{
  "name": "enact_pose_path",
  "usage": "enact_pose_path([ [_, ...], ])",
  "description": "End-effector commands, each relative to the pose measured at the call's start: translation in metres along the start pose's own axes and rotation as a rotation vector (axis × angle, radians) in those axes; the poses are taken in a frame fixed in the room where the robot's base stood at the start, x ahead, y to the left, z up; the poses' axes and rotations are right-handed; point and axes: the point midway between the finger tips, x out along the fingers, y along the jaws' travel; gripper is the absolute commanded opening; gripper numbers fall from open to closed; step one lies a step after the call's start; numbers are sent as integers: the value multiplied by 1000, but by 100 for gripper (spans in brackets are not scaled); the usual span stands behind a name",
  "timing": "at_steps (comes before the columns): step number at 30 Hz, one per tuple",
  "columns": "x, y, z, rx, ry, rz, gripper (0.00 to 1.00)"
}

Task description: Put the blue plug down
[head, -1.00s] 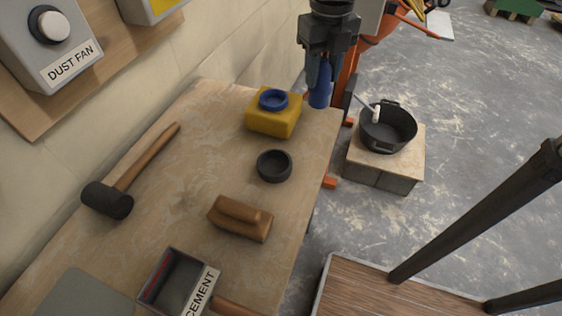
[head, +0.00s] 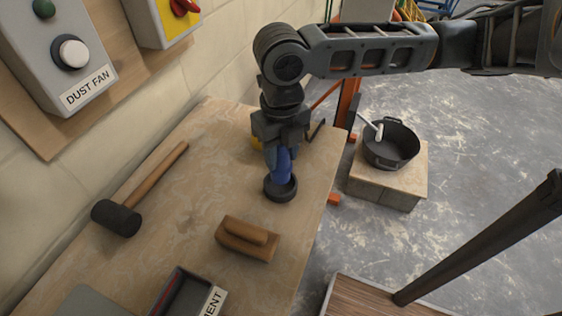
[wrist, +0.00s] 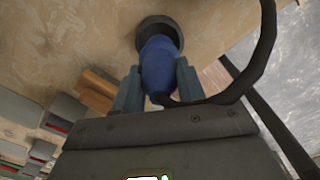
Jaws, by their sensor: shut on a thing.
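The blue plug (head: 282,172) is upright between the fingers of my gripper (head: 277,160), which is shut on it. Its lower end is at the black ring-shaped holder (head: 280,193) on the workbench. In the wrist view the blue plug (wrist: 160,66) fills the space between my fingers (wrist: 160,88), with the black holder (wrist: 158,27) right beyond its tip. I cannot tell whether the plug rests on the holder's bottom or hangs just above it.
A wooden float (head: 247,239) lies in front of the holder on the workbench (head: 185,215). A mallet (head: 118,217) lies to the left. A cement-labelled tray (head: 180,296) is at the front. A black tub (head: 391,143) stands on a block to the right.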

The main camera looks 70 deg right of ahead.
Motion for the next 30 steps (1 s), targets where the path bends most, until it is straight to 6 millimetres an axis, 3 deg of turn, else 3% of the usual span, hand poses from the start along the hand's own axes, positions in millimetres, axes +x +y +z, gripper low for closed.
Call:
enact_pose_path([
  [9,37,1,0,1,2,1,6],
  [22,44,0,0,-1,1,-1,6],
  [23,43,0,0,0,1,-1,43],
  [30,42,0,0,0,1,0,66],
])
